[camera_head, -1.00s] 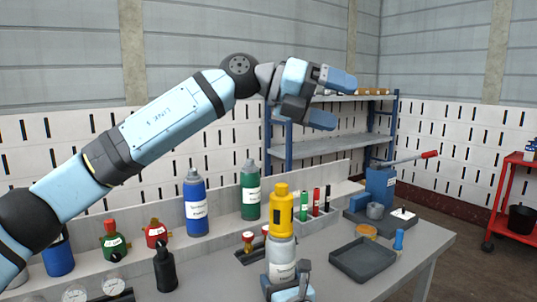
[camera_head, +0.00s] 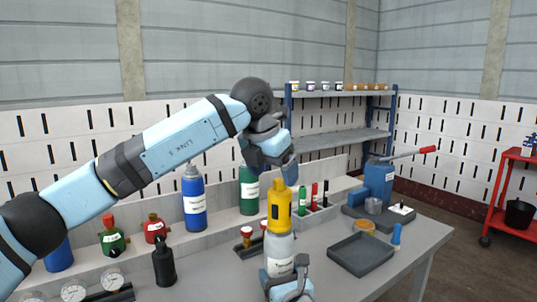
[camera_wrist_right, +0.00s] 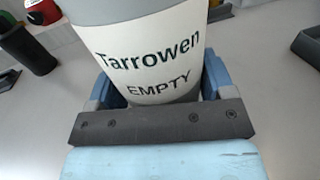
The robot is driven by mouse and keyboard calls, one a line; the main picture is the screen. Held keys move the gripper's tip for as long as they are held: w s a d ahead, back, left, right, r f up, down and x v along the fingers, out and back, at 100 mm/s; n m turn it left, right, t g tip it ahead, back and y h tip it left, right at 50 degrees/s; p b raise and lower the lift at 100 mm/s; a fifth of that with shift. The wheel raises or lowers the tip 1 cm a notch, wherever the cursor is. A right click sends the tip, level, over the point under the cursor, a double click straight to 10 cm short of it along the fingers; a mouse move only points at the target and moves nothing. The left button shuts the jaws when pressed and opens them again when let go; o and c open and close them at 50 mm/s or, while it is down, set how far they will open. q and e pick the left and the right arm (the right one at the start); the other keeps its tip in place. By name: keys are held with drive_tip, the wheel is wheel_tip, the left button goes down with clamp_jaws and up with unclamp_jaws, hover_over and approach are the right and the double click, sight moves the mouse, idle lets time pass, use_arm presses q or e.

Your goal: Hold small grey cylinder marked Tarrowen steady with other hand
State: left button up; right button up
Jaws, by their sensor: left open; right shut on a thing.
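The small grey cylinder marked Tarrowen (camera_head: 280,246) stands upright near the front of the bench with a yellow cap piece (camera_head: 279,208) on its top. Its label reads "Tarrowen EMPTY" in the right wrist view (camera_wrist_right: 150,65). My right gripper (camera_head: 283,268) is shut on the lower part of this cylinder. My left gripper (camera_head: 272,165) is open and empty, above and slightly left of the yellow piece, apart from it. Its fingers point downward and partly overlap the green cylinder behind.
A blue cylinder (camera_head: 194,205) and a green cylinder (camera_head: 249,192) stand behind on the bench. A black bottle (camera_head: 164,264) and gauges (camera_head: 74,291) are at left. A dark tray (camera_head: 360,255) and a blue pump with a lever (camera_head: 379,181) are at right.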

sight(281, 190)
use_arm(q)
drive_tip(key=x, duration=0.6)
drive_tip(key=shift+w+d+f, duration=0.1)
drive_tip(key=shift+d+f, duration=0.05)
drive_tip(key=shift+f, duration=0.1)
drive_tip(key=c, duration=1.1)
drive_tip(key=n+y, duration=0.1)
drive_tip(key=n, duration=0.3)
drive_tip(key=shift+r+t, duration=0.1)
drive_tip(key=shift+t, duration=0.3)
drive_tip(key=shift+c, duration=0.2)
drive_tip(key=shift+n+y, duration=0.6)
drive_tip(key=shift+n, duration=0.4)
drive_tip(key=n+y, duration=0.1)
drive_tip(key=n, duration=0.1)
drive_tip(key=shift+n, duration=0.3)
drive_tip(key=n+y, duration=0.1)
drive_tip(key=n, duration=0.2)
drive_tip(key=shift+n, duration=0.3)
